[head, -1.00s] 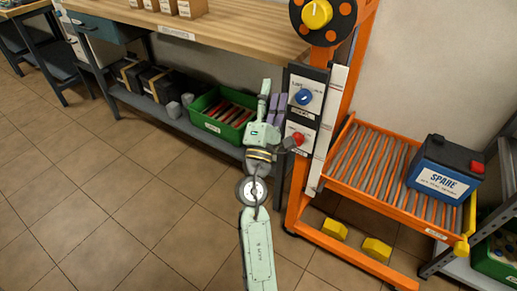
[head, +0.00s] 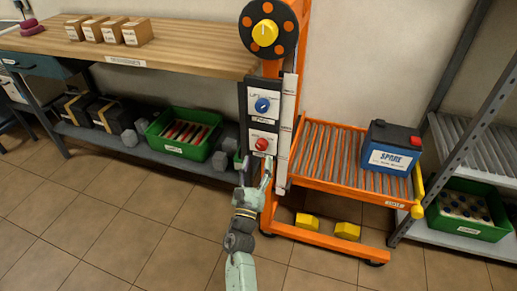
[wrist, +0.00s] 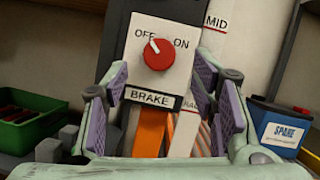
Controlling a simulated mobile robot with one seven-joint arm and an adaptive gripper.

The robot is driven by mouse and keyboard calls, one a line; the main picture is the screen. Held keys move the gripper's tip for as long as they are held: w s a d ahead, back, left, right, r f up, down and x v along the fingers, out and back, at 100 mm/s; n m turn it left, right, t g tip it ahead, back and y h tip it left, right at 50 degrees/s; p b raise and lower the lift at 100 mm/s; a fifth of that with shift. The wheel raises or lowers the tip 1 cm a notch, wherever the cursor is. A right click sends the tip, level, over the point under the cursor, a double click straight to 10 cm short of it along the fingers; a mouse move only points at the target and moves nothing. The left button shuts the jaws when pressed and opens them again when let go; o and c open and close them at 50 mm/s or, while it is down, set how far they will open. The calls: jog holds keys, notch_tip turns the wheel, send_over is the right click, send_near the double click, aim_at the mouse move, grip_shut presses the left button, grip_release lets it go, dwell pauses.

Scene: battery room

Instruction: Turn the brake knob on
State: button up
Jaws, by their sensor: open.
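The red brake knob (wrist: 158,54) sits on a white plate marked OFF and ON, above a label reading BRAKE (wrist: 149,98). Its white pointer line leans up and left, toward OFF. In the head view the red knob (head: 262,144) is on the orange lift's panel, below a blue knob (head: 262,105). My gripper (wrist: 165,85) is open, with its fingers to the left and right of the knob's plate in the wrist view. In the head view my gripper (head: 256,172) is just below the red knob. I see no contact with the knob.
The orange lift carries a roller tray (head: 330,160) with a blue SPARE battery (head: 390,150). A wooden bench (head: 150,60) stands left, with a green bin (head: 186,134) on its lower shelf. A metal rack (head: 465,140) stands right. Front-left floor is clear.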

aim_at(260, 148)
jog(key=shift+p+x, duration=0.6)
jog(key=shift+x, duration=1.7)
jog(key=shift+a, duration=0.1)
jog(key=c, duration=1.1)
jog(key=shift+c, duration=0.2)
